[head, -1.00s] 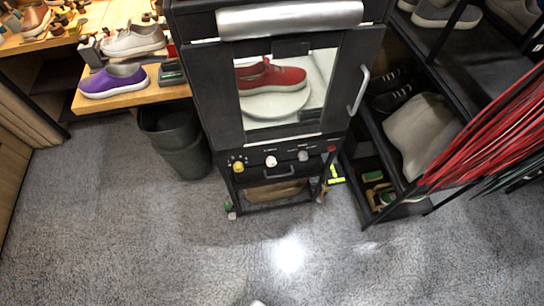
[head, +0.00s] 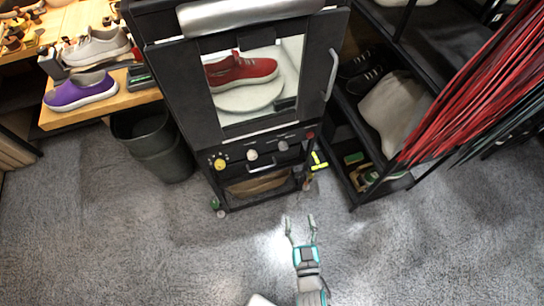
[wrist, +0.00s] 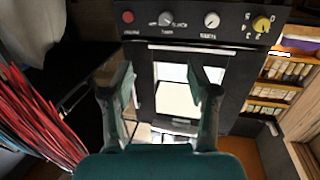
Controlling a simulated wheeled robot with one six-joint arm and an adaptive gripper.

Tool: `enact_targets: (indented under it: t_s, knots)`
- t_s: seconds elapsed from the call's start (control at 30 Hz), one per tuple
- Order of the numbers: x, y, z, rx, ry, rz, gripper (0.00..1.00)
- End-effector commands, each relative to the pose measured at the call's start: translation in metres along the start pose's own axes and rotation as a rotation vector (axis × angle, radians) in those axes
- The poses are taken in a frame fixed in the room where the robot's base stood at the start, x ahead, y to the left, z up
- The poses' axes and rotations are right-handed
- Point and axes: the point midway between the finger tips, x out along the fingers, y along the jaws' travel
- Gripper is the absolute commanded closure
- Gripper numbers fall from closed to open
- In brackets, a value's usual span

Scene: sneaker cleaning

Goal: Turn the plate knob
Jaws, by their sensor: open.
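I cannot read which is the plate knob. Behind the window, a red sneaker (head: 240,71) stands on a round white plate (head: 250,95). My gripper (head: 300,222) is open and empty, in front of the cabinet and apart from it.
A handle (head: 332,75) sticks out on the door's right side. A dark bin (head: 158,145) stands to the cabinet's left, near a bench with a purple shoe (head: 80,92). Red hanging strands (head: 470,90) and a shelf rack are at the right. The floor in front is clear.

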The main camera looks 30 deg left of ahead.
Motion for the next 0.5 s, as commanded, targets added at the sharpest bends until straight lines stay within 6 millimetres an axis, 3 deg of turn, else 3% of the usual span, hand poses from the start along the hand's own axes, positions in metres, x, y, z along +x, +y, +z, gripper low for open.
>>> enact_targets:
  t_s: [0.1,0.3,0.5]
  knots:
    - [0.041,-0.024,-0.001,-0.006,0.023,-0.063,0.41]
    - [0.097,-0.066,-0.005,-0.015,0.048,-0.155,0.41]
    - [0.128,-0.095,-0.011,-0.018,0.062,-0.209,0.41]
